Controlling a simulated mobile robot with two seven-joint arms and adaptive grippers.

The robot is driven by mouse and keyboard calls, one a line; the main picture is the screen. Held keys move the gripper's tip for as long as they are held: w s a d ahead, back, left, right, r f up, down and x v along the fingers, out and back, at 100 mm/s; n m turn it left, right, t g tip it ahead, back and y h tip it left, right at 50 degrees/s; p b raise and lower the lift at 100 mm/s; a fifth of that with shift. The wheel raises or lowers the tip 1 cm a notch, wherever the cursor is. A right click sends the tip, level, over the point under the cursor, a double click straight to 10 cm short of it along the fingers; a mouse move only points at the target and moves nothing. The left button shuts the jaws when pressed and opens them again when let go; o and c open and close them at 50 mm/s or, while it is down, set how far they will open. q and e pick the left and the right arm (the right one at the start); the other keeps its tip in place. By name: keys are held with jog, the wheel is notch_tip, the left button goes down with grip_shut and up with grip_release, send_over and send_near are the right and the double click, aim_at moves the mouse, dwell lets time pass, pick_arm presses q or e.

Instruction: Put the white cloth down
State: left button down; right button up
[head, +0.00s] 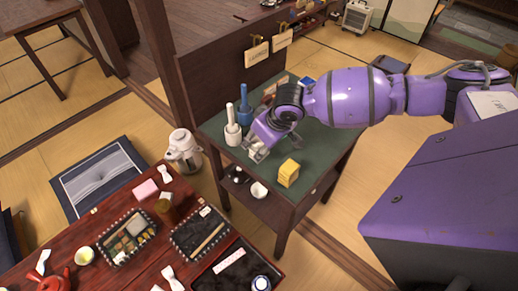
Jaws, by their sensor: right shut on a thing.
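My right gripper (258,152) reaches in from the right over the small side table (315,150) with a green top. It is shut on a small white thing at its fingertips, which looks like the white cloth (258,155). The cloth is mostly hidden by the fingers. It is low over the green top, near the front edge; I cannot tell whether it touches the surface. My left gripper is not in view.
Green surface is free right of the gripper. A white bowl (259,190) sits on the lower shelf. A red table (110,210) with trays is front left.

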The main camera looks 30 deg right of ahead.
jog(key=shift+w+d+f, duration=0.2)
jog(key=shift+w+f, duration=0.25)
jog(key=shift+f, duration=0.15)
jog(key=f, duration=0.3)
jog(key=shift+w+d, duration=0.2)
jog(key=shift+w, duration=0.2)
jog(key=shift+f, duration=0.2)
jog(key=shift+c, duration=0.5)
jog(key=shift+s+f, duration=0.1)
jog(key=shift+f, duration=0.05)
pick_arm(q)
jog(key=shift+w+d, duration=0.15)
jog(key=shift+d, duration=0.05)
pick_arm(e)
jog(key=o, duration=1.1)
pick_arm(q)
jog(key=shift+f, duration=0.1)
